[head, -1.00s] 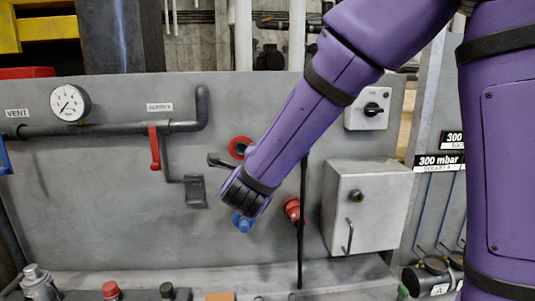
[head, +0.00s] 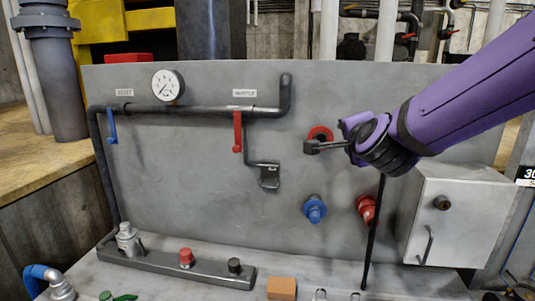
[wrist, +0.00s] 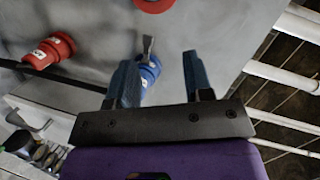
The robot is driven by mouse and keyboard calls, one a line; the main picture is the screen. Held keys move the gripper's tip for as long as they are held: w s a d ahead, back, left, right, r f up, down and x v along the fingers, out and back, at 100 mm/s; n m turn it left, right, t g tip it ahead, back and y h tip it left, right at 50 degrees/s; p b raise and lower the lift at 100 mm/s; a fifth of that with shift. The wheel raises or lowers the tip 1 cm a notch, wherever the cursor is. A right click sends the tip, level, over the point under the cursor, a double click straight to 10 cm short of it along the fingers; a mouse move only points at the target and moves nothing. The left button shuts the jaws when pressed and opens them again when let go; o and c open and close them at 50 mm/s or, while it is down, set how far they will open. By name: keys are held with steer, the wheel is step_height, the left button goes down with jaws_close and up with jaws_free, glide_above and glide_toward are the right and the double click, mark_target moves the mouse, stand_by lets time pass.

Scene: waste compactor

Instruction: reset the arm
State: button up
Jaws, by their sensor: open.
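My gripper (head: 352,140) is at the end of my purple arm, in front of the grey panel, beside the red ring (head: 320,134) and above the blue and red couplings. In the wrist view my gripper (wrist: 161,65) shows two blue-grey fingers spread apart with nothing held between them. The blue coupling (head: 314,209) is on the panel; in the wrist view the blue coupling (wrist: 150,70) shows beyond the fingers, partly hidden by one. The red coupling (head: 366,207) is to its right.
A grey box (head: 462,215) with a handle juts out at the right, below my forearm. A red lever (head: 238,132), a blue lever (head: 112,125) and a gauge (head: 168,85) are on the left. A black rod (head: 373,235) stands before the panel. An orange-brown block (head: 281,288) lies on the ledge.

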steer(key=s+d+f+n+g, duration=0.1)
steer(key=s+d+n+g, duration=0.2)
steer(key=s, duration=0.5)
steer(key=s+d+n+g, duration=0.3)
steer(key=s+n, duration=0.3)
steer(key=s, duration=0.3)
steer(key=s+d+f+n+g, duration=0.1)
steer(key=s+d+n+g, duration=0.3)
steer(key=s, duration=0.5)
steer(key=shift+s+d+f+n+y, duration=0.3)
steer(key=shift+d+n, duration=0.4)
steer(key=shift+d, duration=0.15)
